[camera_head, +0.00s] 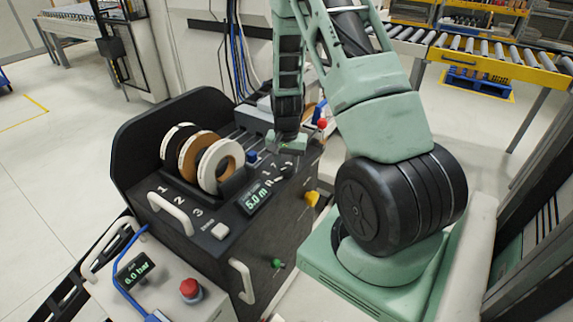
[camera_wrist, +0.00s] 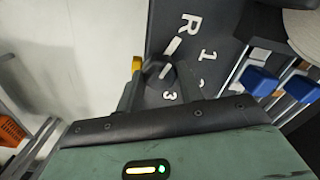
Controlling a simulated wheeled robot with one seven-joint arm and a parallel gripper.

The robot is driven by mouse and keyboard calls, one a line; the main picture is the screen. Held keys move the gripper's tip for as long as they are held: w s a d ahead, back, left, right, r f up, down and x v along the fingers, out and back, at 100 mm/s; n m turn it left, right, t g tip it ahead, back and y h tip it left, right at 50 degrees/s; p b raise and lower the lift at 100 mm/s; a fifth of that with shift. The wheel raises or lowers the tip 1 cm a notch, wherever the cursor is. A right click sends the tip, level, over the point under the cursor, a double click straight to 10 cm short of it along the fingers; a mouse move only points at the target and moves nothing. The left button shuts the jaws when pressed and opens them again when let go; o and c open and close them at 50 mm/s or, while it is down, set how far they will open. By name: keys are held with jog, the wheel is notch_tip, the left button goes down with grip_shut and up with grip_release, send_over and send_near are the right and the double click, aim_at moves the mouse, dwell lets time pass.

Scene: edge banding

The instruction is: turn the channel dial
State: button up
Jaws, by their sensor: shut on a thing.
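The channel dial (camera_wrist: 157,69) is a dark knob on the black machine panel, seen in the wrist view just beyond my gripper's body. White marks R, 1, 2 and 3 surround it, and a short white bar lies between the R and the dial. My gripper (camera_head: 288,148) reaches down over the right end of the panel in the head view. In the wrist view its dark fingers are around the dial, shut on it. The fingertips are partly hidden by the gripper's own body, and the arm mostly hides the dial in the head view.
Edge-band rolls (camera_head: 219,166) stand in numbered slots left of my gripper. A 5.0 m display (camera_head: 257,199), a blue block (camera_head: 252,156) and a red-knobbed lever (camera_head: 322,124) are close by. A yellow knob (camera_head: 312,198) sits on the machine's side. A red button (camera_head: 190,288) is in front.

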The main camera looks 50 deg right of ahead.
aim_at(286, 168)
jog(key=shift+m, duration=0.3)
jog(key=m, duration=0.3)
jog(key=shift+p, duration=0.35)
jog(key=m+p, duration=0.1)
jog(key=m, duration=0.4)
dwell(0.4)
jog(key=o, duration=1)
notch_tip(286, 168, up, 17)
jog(key=shift+r+p, duration=0.2)
jog(key=shift+p, duration=0.2)
